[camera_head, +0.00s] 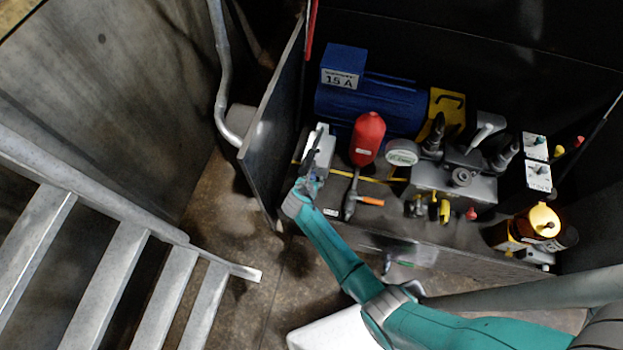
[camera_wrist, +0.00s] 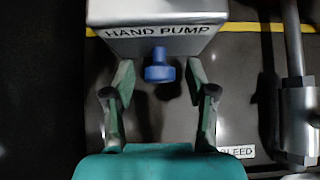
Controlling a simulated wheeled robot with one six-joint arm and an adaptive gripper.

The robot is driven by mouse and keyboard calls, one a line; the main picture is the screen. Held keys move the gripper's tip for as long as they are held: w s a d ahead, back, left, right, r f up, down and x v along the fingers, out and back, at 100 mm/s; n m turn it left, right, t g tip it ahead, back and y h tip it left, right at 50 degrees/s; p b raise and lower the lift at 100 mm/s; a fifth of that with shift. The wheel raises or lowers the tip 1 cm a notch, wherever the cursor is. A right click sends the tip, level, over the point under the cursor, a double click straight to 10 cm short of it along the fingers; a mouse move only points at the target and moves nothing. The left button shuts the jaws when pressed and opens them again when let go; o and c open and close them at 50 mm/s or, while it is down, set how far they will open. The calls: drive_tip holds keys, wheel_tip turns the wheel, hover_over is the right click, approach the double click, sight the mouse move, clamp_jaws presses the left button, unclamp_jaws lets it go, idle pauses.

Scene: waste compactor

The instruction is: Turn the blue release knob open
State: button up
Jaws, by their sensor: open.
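The blue release knob (camera_wrist: 159,66) sits on the lower front of the grey block labelled HAND PUMP (camera_wrist: 158,30) in the wrist view. My gripper (camera_wrist: 160,82) is open, with one finger on each side of the knob and a visible gap to it on both sides. It does not appear to touch the knob. In the head view, my gripper (camera_head: 309,186) is at the near end of the light grey hand pump block (camera_head: 320,152), at the left of the machine. The knob is hidden or too small to make out there.
Right of the pump are a BLEED label (camera_wrist: 240,151), a metal fitting (camera_wrist: 297,115) and a red cylinder (camera_head: 367,138). A dark side panel (camera_head: 268,110) stands close to the left. A blue motor (camera_head: 365,105) lies behind. Metal stairs (camera_head: 120,270) are at the left.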

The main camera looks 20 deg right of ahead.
clamp_jaws()
idle(0.4)
drive_tip(key=shift+s+d+f+m+t+y, duration=0.1)
drive_tip(key=shift+d+m+t+y, duration=0.05)
drive_tip(key=shift+m+t+y, duration=0.4)
drive_tip(key=shift+s+d+m+t+y, duration=0.1)
drive_tip(key=shift+m+t+y, duration=0.25)
drive_tip(key=shift+t+y, duration=0.25)
drive_tip(key=shift+m+t+y, duration=0.6)
drive_tip(key=shift+t+y, duration=0.15)
drive_tip(key=shift+y, duration=0.2)
unclamp_jaws()
